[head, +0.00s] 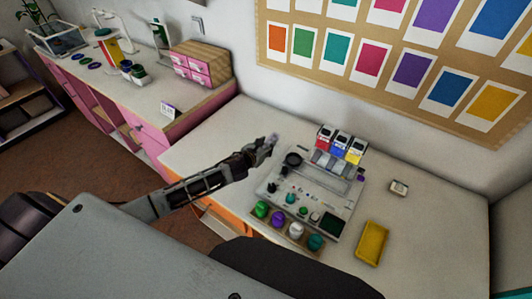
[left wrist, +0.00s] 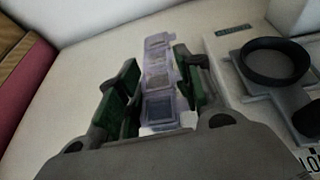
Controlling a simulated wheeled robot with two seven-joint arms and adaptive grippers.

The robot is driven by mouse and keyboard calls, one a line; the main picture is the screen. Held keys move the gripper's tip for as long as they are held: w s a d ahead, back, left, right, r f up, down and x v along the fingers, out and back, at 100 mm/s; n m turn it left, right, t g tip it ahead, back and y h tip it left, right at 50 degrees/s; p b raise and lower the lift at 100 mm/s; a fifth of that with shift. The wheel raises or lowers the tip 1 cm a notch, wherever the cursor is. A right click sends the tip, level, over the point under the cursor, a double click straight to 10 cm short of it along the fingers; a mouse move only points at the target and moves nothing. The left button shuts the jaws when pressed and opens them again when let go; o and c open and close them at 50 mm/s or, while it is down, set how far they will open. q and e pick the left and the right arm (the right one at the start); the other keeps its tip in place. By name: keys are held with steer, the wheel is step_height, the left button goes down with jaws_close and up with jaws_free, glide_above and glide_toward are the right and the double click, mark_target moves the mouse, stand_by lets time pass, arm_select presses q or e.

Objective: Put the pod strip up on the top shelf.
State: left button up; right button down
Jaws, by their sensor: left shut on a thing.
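The pod strip (left wrist: 158,72) is a pale lilac, see-through strip with several square pods in a row. My left gripper (left wrist: 152,92) is shut on it, with a green-padded finger on each side, and the strip points away from the wrist. In the head view my left gripper (head: 262,150) is over the white table, left of the grey bead board (head: 318,197), with a small pale end of the strip (head: 273,139) showing. My right gripper is not in view. I cannot tell which surface is the top shelf; a shelf unit (head: 22,92) is cut off at the far left.
The board carries a black ring (head: 293,160), colored bins (head: 340,143) and several round knobs or caps. A pink-drawered counter (head: 150,100) runs along the back left. The table's back left is clear.

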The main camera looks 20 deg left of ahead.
arm_select(q)
steer(key=shift+f, duration=0.2)
steer(key=shift+f, duration=1.8)
steer(key=shift+f, duration=0.1)
steer(key=o, duration=1.1)
steer(key=shift+s, duration=0.15)
steer(key=shift+v, duration=5.6)
steer(key=shift+s+a+r, duration=0.1)
steer(key=shift+s+r, duration=0.1)
steer(key=shift+r, duration=0.15)
